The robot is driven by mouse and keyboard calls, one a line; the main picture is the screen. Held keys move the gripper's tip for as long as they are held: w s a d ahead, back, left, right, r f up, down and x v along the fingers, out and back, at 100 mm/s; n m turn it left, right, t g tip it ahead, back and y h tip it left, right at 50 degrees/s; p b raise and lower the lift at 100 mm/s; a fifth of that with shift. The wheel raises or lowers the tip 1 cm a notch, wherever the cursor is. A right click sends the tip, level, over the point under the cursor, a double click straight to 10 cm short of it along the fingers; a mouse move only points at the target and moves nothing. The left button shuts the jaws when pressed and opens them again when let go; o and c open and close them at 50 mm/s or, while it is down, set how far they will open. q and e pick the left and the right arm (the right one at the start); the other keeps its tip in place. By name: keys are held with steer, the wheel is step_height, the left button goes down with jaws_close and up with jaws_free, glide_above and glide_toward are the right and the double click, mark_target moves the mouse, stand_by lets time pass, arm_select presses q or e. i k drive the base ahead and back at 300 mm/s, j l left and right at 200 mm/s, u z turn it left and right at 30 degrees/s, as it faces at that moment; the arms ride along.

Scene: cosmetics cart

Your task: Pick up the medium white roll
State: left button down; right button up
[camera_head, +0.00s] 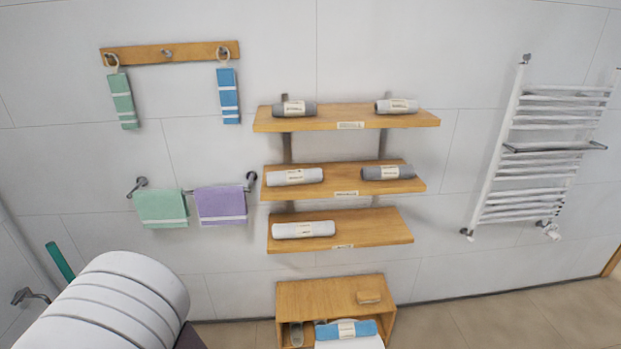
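Three white rolls lie on the wall shelves, each with a paper label. One white roll (294,177) is at the left of the middle shelf (340,190). A shorter white roll (397,106) is at the right of the top shelf (345,121). The longest white roll (304,229) is at the left of the bottom shelf (350,238). The middle-shelf roll looks between the other two in length. The label print is too small to read. Neither of my grippers is in view.
Grey rolls lie at top left (293,108) and middle right (387,172). Towels hang at left; a white rack (545,150) is at right. The bottom shelf's right half is bare. A large white rounded form fills the lower left.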

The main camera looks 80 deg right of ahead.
mark_target(286, 177)
steer(key=i+l+z, duration=0.25)
steer(key=z, duration=0.2)
steer(key=i+l+z, duration=0.15)
steer(key=i+z, duration=0.15)
steer(key=z, duration=0.15)
steer(key=i+z, duration=0.3)
steer(key=z, duration=0.15)
steer(key=i+z, duration=0.3)
steer(key=z, duration=0.15)
steer(key=i+j+z, duration=0.2)
steer(key=z, duration=0.25)
steer(key=i+j+z, duration=0.3)
steer(key=z, duration=0.2)
steer(key=i, duration=0.05)
